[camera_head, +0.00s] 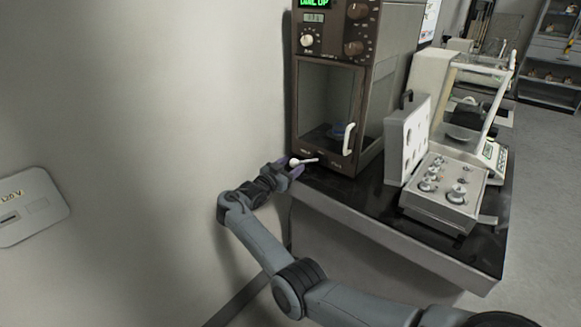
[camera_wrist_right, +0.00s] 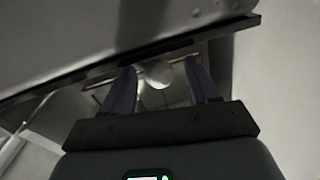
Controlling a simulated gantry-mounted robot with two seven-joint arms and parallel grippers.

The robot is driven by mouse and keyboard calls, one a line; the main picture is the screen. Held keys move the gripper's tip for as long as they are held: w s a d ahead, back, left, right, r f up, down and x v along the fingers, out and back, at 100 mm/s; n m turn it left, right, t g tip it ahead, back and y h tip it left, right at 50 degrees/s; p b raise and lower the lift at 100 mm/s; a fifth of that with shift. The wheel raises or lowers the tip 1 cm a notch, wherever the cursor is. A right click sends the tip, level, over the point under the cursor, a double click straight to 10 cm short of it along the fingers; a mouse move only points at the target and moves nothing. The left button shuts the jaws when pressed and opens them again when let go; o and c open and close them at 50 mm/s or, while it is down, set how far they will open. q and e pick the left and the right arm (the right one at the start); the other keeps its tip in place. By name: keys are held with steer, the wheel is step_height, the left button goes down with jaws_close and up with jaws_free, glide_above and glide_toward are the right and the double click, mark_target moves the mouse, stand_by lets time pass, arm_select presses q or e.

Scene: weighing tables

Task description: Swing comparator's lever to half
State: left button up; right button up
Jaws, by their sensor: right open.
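The comparator (camera_head: 330,85) is a tall brown cabinet with a glass-fronted chamber, standing at the back left of the dark table. Its lever (camera_head: 305,161), a white rod with a round knob, sticks out low on the front left. My right gripper (camera_head: 291,166) is at the knob end of the lever, with its purple fingers on either side of it. In the right wrist view, the white knob (camera_wrist_right: 158,74) shows between the two open fingertips (camera_wrist_right: 162,84), with gaps on both sides. My left gripper is in neither view.
An open case of weights (camera_head: 447,188) stands to the right on the table (camera_head: 375,215). A second balance (camera_head: 440,75) stands behind it. The comparator's white door handle (camera_head: 348,139) is just above right of the lever. A pale wall (camera_head: 150,100) is close on the left.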

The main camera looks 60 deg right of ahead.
steer(key=shift+w+a+r+p, duration=0.1)
steer(key=shift+a+p, duration=0.2)
steer(key=shift+a, duration=0.3)
steer(key=w+a+p, duration=0.1)
steer(key=a+p, duration=0.1)
steer(key=a, duration=0.7)
steer(key=shift+a, duration=0.25)
steer(key=shift+w, duration=0.1)
